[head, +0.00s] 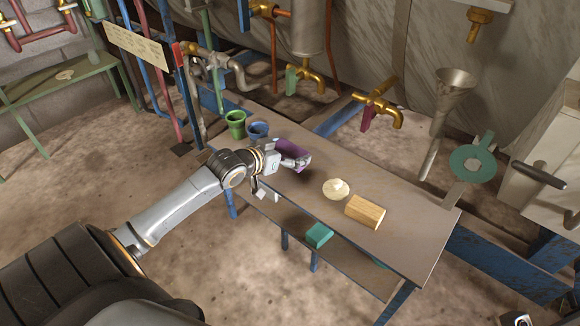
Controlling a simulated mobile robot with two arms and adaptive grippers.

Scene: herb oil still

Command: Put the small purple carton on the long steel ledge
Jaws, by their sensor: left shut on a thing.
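My left gripper (299,162) reaches in from the left and is shut on the small purple carton (290,147). The carton is partly hidden by the fingers. It is over the long steel ledge (405,235), a grey top on blue legs, near its middle-left part. I cannot tell whether the carton touches the ledge. My right gripper is not clearly seen.
A green cup (236,124) and a blue cup (257,131) stand at the ledge's back left. A pale round thing (336,189) and a wooden block (365,211) lie to the right. A teal block (319,235) is on the lower shelf. Brass taps (380,105) stick out behind.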

